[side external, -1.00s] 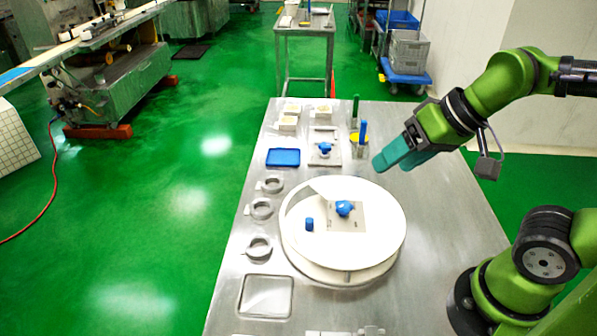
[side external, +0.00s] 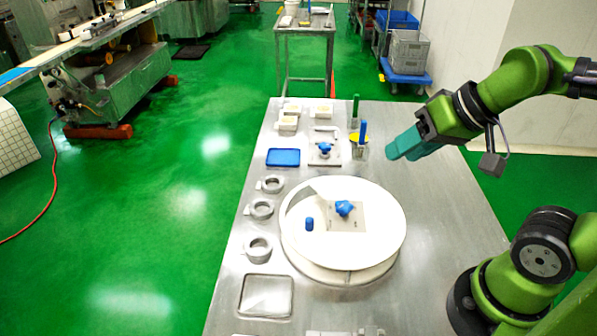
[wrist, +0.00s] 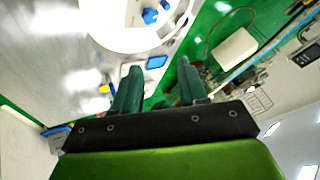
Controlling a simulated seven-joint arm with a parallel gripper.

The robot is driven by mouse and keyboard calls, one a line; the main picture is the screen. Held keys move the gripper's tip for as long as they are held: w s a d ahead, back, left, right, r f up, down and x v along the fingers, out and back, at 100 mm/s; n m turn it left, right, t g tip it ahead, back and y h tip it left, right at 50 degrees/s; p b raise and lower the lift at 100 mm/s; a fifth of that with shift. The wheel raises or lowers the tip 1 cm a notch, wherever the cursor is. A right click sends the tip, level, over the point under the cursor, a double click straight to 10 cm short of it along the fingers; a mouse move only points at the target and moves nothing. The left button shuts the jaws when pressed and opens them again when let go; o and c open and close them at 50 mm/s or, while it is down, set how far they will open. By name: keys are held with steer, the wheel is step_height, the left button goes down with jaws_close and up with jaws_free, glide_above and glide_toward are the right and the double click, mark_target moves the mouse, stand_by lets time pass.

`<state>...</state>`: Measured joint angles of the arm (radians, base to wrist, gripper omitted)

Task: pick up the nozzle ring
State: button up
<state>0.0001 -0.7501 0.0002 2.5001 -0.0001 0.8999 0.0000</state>
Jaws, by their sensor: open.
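Three grey metal rings lie in a column on the steel table, left of the round white turntable: a far ring (side external: 271,185), a middle ring (side external: 260,209) and a near ring (side external: 258,249). Each has a small side tab. I cannot tell which one is the nozzle ring. My gripper (side external: 403,153), with teal fingers, is raised over the right side of the table, well apart from the rings. In the wrist view my gripper (wrist: 157,75) has its fingers spread with nothing between them. The rings are not clear in that view.
The white turntable (side external: 375,263) bears a blue knobbed part (side external: 344,208) and a small blue cylinder (side external: 309,224). A blue tray (side external: 283,157), a fixture with a blue knob (side external: 325,149) and upright blue and green handles stand behind. A square metal tray (side external: 266,296) lies in front.

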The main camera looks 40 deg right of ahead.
steer(key=n+g+h, duration=0.2)
steer(key=g, duration=0.5)
glide_above(270, 203)
step_height(270, 203, down, 8)
step_height(270, 203, down, 16)
steer(key=shift+f, duration=0.15)
jaws_close()
